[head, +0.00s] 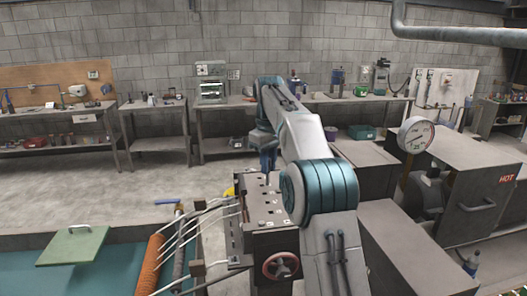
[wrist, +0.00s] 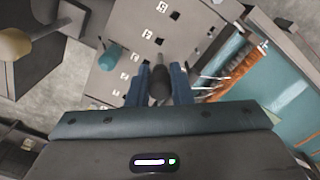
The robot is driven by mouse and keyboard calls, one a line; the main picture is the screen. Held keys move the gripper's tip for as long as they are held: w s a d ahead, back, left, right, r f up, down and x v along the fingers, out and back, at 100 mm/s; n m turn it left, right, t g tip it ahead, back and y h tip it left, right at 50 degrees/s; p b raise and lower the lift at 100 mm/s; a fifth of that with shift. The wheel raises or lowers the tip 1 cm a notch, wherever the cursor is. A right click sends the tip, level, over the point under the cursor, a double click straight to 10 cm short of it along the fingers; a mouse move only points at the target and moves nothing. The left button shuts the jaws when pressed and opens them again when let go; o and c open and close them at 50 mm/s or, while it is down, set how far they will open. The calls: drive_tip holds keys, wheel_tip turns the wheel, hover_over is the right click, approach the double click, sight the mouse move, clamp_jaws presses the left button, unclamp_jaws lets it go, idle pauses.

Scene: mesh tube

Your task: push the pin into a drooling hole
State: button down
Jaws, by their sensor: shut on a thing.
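My gripper (wrist: 160,82) shows two blue fingers closed on a dark, round-ended pin (wrist: 158,88) in the wrist view. It is over a grey plate (wrist: 132,28) with a row of square dark holes and small white labels. A teal plug-like piece (wrist: 112,57) sits on the plate to the left of the pin. In the head view my gripper (head: 267,160) points down over the dark block (head: 275,243) that carries the plate; my arm hides part of it. I cannot tell whether the pin touches the plate, or which hole is drooling.
A red handwheel (head: 281,266) is on the block's front. Pale tubes (head: 205,222) run off its left side, near an orange roll (head: 151,262) and a green board (head: 73,245). A gauge (head: 416,135) and a cabinet marked HOT (head: 485,200) stand at right.

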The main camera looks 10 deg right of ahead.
sight(268, 180)
drive_tip(key=shift+w, duration=0.3)
drive_tip(key=shift+s+f, duration=0.2)
drive_tip(key=shift+f, duration=0.75)
drive_tip(key=shift+w+f, duration=0.1)
drive_tip(key=shift+f, duration=1.95)
drive_tip(key=shift+d, duration=0.1)
drive_tip(key=shift+f+b, duration=1.45)
drive_tip(key=shift+f, duration=0.9)
idle(1.0)
drive_tip(key=c, duration=1.2)
unclamp_jaws()
